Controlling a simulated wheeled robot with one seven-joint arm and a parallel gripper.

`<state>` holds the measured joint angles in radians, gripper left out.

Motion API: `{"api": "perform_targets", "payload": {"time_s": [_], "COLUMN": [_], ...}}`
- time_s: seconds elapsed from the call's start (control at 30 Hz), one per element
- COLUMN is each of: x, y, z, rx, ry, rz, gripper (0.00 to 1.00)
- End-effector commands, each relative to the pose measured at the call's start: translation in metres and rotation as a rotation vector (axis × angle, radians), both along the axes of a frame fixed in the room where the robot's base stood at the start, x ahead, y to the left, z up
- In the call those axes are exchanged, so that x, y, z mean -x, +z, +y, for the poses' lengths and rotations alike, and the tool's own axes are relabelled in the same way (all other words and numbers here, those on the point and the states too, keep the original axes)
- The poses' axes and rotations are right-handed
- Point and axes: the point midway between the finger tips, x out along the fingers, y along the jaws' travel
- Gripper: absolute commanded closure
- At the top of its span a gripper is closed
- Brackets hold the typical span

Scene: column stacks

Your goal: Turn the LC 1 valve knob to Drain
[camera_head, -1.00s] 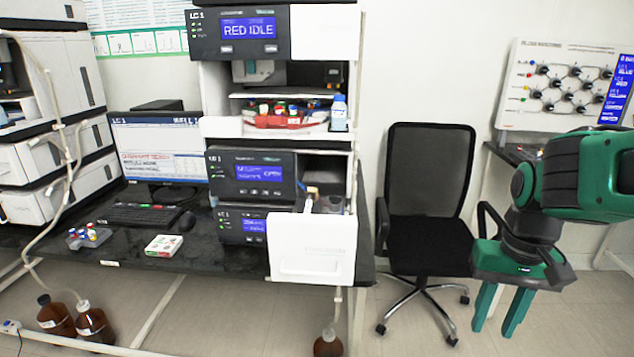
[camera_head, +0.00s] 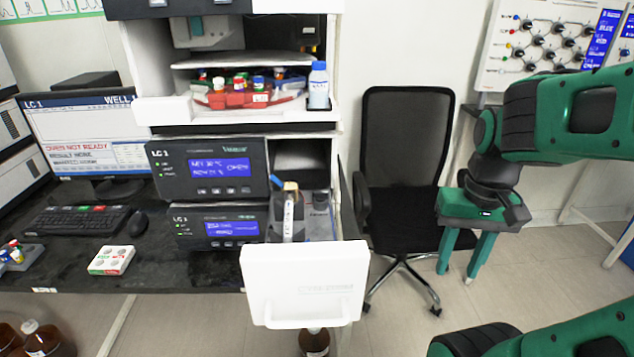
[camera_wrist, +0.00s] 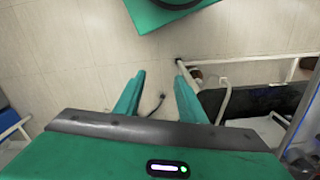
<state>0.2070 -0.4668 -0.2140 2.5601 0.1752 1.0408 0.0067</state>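The LC 1 stack stands on the dark bench, left of centre in the head view. Its two lower black modules, the upper one (camera_head: 208,169) and the lower one (camera_head: 217,227), have lit blue displays and LC 1 labels. Beside them is an open bay with a pale upright part (camera_head: 289,212) and dark parts, above a white door (camera_head: 305,285) hanging open. I cannot make out which part is the valve knob or its setting. My gripper (camera_head: 457,275) is right of the stack, in front of the chair, fingers down. In the wrist view its fingers (camera_wrist: 160,76) are apart and empty.
An office chair (camera_head: 408,170) stands right of the stack. The opened door juts out past the bench's front edge. A red tray (camera_head: 236,97) and a blue-capped bottle (camera_head: 318,88) sit on the stack's shelf. A monitor (camera_head: 90,140) and keyboard (camera_head: 78,220) are left.

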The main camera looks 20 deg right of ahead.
Motion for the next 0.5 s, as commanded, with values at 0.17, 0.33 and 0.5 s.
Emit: {"api": "perform_targets", "payload": {"time_s": [0.17, 0.33, 0.5], "x": [-0.014, -0.092, -0.170], "y": [0.024, 0.076, 0.130], "z": [0.003, 0.033, 0.095], "rx": [0.008, 0.022, 0.022], "ry": [-0.002, -0.008, -0.008], "rz": [-0.017, -0.019, -0.022], "gripper": [0.55, 0.55, 0.55]}}
